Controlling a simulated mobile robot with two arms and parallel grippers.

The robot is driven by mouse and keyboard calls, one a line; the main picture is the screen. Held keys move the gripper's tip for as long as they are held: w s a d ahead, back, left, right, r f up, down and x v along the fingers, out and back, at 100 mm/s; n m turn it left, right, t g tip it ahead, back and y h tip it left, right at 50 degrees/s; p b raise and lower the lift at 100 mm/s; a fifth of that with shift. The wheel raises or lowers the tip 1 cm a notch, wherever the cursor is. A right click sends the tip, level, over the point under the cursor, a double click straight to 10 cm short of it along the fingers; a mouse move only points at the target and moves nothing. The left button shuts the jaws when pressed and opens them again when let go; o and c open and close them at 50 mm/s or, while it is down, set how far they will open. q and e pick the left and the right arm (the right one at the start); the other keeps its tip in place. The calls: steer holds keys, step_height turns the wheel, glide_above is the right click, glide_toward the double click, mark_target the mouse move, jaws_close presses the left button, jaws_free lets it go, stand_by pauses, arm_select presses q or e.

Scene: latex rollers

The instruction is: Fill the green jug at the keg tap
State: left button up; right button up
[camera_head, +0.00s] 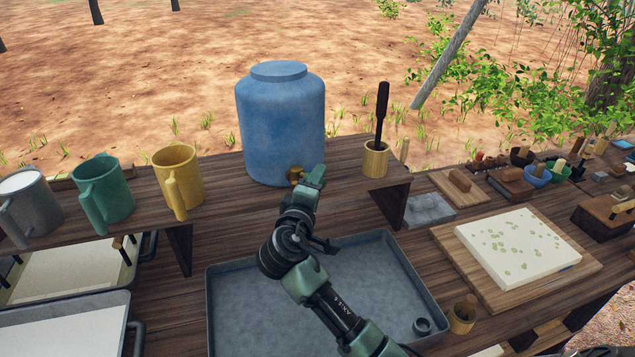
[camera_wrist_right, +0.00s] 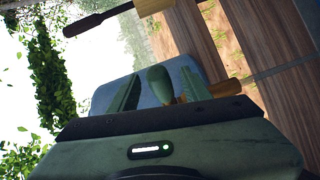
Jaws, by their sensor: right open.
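The green jug (camera_head: 105,198) stands upright on the raised wooden shelf at the left, between a grey jug and a yellow jug, with its handle toward me. The blue keg (camera_head: 280,120) stands on the shelf, its brass tap (camera_head: 295,174) low on the front. My right gripper (camera_head: 314,177) is right in front of the tap, far to the right of the green jug. In the wrist view my right gripper (camera_wrist_right: 161,76) is open, with the keg (camera_wrist_right: 145,72) behind it. The tap (camera_wrist_right: 225,87) shows beside one finger; contact is unclear. My left gripper is out of view.
The grey jug (camera_head: 27,205) holds something white; the yellow jug (camera_head: 178,180) stands nearer the keg. A wooden cup (camera_head: 375,160) with a dark tool is right of the keg. A grey tray (camera_head: 235,300) lies below the shelf front. Boards and tools crowd the right.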

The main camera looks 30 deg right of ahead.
steer(key=b+v, duration=0.1)
steer(key=v, duration=0.5)
steer(key=shift+s+a, duration=0.1)
stand_by(0.3)
